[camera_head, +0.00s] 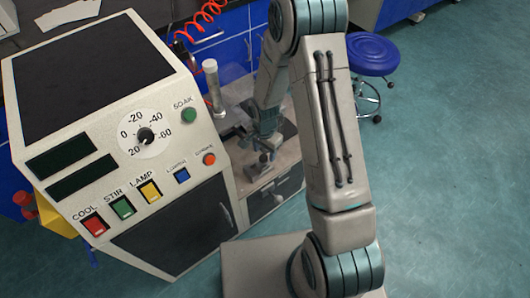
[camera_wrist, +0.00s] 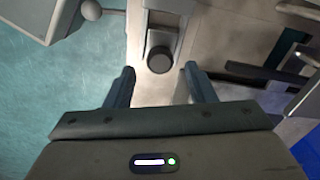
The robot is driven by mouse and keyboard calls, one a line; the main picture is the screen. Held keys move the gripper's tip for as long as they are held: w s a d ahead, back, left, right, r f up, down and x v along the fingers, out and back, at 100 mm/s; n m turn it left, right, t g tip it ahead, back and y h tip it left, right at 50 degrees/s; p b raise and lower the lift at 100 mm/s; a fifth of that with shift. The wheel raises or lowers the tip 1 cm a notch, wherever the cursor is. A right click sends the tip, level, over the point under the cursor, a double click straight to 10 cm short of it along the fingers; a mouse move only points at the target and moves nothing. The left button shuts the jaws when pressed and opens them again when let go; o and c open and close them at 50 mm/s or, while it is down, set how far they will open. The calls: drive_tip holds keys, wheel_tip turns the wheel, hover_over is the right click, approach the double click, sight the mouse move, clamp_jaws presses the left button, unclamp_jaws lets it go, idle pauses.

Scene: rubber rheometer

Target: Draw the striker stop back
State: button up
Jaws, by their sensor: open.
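In the wrist view, a dark round knob (camera_wrist: 160,60) sits on a pale upright metal part (camera_wrist: 153,18). It may be the striker stop, but I cannot tell for sure. My gripper (camera_wrist: 159,71) is open, with its two fingers apart on either side of the knob's line. The knob shows just beyond the fingertips, and nothing is held. In the head view, my gripper (camera_head: 262,165) is low at the right side of the cream control cabinet (camera_head: 150,215), over a low bench unit (camera_head: 278,190). My arm hides part of this area, and the knob cannot be made out there.
The cabinet's sloping panel carries a dial (camera_head: 145,135) and several coloured buttons. A white-capped clear column (camera_head: 213,85) stands behind my gripper. Red coiled hose (camera_head: 205,15) hangs at the back. A blue stool (camera_head: 372,53) stands right, with open floor in front.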

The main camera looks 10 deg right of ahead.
wheel_tip(320, 180, up, 12)
drive_tip(key=p, duration=0.1)
drive_tip(key=shift+d+f+p, duration=0.15)
drive_tip(key=shift+d+p, duration=0.05)
drive_tip(key=shift+p, duration=0.1)
wheel_tip(320, 180, up, 22)
drive_tip(key=n+t+p, duration=0.2)
drive_tip(key=n+p, duration=0.2)
drive_tip(key=p, duration=0.4)
hover_over(266, 156)
drive_tip(key=s+d, duration=0.4)
drive_tip(key=s, duration=0.3)
drive_tip(key=s+d+r+n+p, duration=0.1)
drive_tip(key=s+r+n+p, duration=0.4)
drive_tip(key=s+r, duration=0.6)
drive_tip(key=shift+s+d+r+t, duration=0.3)
drive_tip(key=shift+d+r+t, duration=0.1)
drive_tip(key=shift+r, duration=0.4)
